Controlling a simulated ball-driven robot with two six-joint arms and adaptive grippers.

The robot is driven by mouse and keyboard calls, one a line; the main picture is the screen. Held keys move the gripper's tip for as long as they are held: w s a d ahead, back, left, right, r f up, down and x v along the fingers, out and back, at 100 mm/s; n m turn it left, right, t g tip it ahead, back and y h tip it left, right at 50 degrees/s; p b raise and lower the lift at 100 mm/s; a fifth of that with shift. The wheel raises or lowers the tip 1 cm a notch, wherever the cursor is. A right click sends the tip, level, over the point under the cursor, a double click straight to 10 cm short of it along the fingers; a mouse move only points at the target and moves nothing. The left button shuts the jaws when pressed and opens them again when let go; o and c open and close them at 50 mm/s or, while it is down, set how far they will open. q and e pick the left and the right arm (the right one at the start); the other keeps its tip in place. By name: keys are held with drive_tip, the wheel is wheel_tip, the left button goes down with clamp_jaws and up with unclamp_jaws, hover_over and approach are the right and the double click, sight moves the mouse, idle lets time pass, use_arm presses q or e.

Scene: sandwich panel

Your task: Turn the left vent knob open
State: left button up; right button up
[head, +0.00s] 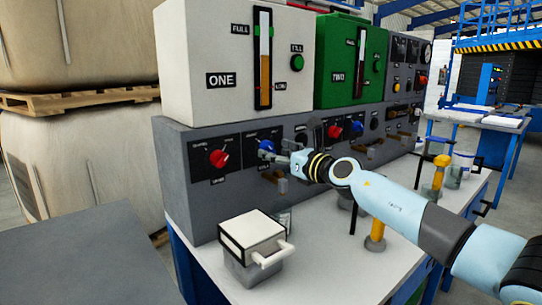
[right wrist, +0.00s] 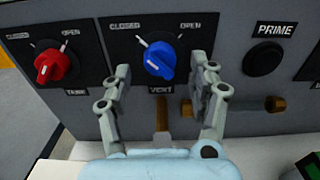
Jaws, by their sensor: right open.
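The left vent knob (right wrist: 160,60) is blue, with a pale mark on its face, on the grey panel (right wrist: 80,95). CLOSED is printed to its upper left, OPEN to its upper right and VENT below. Its pointer seems to lean toward CLOSED. In the head view the knob (head: 266,147) is just left of my right gripper (head: 284,158). In the right wrist view my right gripper (right wrist: 165,75) is open, with one finger on either side of the knob. I see no clear contact. My left gripper is not in view.
A red knob (right wrist: 54,66) sits left of the vent knob and a black PRIME button (right wrist: 265,57) sits right. Brown-handled levers (right wrist: 272,104) stick out below. A white-lidded box (head: 252,232) stands on the table in front. Another red and blue knob pair is farther right.

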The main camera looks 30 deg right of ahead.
sight(265, 142)
drive_tip(key=shift+w+a+b, duration=0.1)
drive_tip(key=shift+w+b, duration=0.2)
drive_tip(key=shift+w, duration=0.95)
drive_tip(key=c, duration=1.2)
drive_tip(key=shift+o, duration=0.2)
